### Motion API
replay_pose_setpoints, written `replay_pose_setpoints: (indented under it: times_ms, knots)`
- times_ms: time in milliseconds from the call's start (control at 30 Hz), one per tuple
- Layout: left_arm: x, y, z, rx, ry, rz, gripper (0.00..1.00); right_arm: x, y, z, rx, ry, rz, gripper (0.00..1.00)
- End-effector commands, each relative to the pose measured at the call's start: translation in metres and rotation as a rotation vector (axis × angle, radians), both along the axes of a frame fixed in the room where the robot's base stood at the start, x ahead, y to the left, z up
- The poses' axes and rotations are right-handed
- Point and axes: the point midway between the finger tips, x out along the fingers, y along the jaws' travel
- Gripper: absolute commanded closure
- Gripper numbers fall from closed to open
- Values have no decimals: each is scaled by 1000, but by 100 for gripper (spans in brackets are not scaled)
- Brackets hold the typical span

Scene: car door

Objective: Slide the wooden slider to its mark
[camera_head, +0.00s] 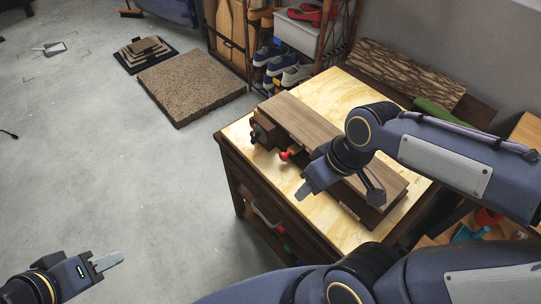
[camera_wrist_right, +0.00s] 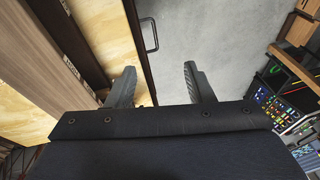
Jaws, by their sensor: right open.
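A long wooden piece with a plank top (camera_head: 305,118) lies on the table and runs under my right arm. A red knob (camera_head: 288,154) sticks out from its front side, near a dark brown block (camera_head: 265,130) at its far end. I cannot tell which part is the slider, and no mark is clear. My right gripper (camera_head: 306,190) is just in front of the wooden piece, by the table's front edge. The right wrist view shows it open (camera_wrist_right: 157,82) and empty, with the wooden piece (camera_wrist_right: 65,65) to its left. My left gripper (camera_head: 107,262) is over the floor, apart from the table.
The light-topped table (camera_head: 237,133) has a drawer handle (camera_head: 266,213) on its front. A bark-patterned board (camera_head: 405,75) and a green object (camera_head: 437,115) lie behind. A shoe rack (camera_head: 285,50) stands beyond. A brown mat (camera_head: 190,85) lies on otherwise mostly clear floor.

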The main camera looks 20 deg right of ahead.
Motion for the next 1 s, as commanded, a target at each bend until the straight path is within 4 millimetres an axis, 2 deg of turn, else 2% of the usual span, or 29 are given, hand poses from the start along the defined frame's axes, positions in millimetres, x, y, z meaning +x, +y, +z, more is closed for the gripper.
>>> replay_pose_setpoints:
  times_ms: [333,633,800,1000]
  knots:
    - [0,0,-25,0,0,0,64,34,1,-58,-236,141,354,52]
    - [0,0,-53,0,0,0,64,88,4,-124,-678,319,855,52]
    - [0,0,-68,0,0,0,64,124,12,-145,-966,409,1103,52]
    - [0,0,-81,0,0,0,64,162,33,-153,-1295,501,1326,52]
